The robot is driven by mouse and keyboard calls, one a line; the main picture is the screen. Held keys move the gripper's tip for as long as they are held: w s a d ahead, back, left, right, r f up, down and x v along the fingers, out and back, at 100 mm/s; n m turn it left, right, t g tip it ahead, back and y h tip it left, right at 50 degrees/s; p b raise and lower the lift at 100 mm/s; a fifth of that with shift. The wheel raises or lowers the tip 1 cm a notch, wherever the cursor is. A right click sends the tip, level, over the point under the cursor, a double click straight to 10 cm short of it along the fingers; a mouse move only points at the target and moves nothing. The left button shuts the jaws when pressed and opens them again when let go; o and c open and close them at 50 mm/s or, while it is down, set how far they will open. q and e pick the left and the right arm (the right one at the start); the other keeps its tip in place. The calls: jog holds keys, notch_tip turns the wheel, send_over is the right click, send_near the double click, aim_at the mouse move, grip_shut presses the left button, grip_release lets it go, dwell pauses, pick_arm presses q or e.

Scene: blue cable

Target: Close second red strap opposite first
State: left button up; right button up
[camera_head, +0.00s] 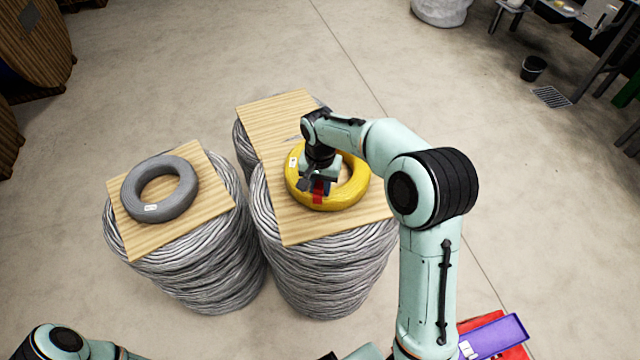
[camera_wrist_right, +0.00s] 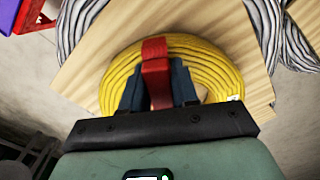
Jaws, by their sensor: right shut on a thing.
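A yellow cable coil (camera_head: 352,190) lies flat on a wooden board over a large grey cable bundle. It also shows in the right wrist view (camera_wrist_right: 215,65). A red strap (camera_head: 318,192) lies across the near side of the coil. In the right wrist view the strap (camera_wrist_right: 155,50) crosses over the coil and runs down between my fingers. My right gripper (camera_wrist_right: 158,85) is shut on the red strap. No second strap can be made out. My left gripper is out of view.
A grey coil (camera_head: 160,190) with a white label lies on another board (camera_head: 217,190) to the left. The yellow coil's board (camera_head: 290,228) has bare wood around it. A purple tray (camera_head: 495,335) and red box (camera_head: 515,352) are at the lower right.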

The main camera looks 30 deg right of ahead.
aim_at(320, 182)
jog(key=o, duration=1.2)
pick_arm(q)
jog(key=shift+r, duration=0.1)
pick_arm(e)
jog(key=shift+r, duration=0.15)
jog(key=shift+w+r+p, duration=0.1)
jog(key=shift+r+p, duration=0.9)
jog(key=shift+r, duration=1.05)
jog(key=shift+r+p, duration=0.6)
jog(key=shift+r, duration=0.75)
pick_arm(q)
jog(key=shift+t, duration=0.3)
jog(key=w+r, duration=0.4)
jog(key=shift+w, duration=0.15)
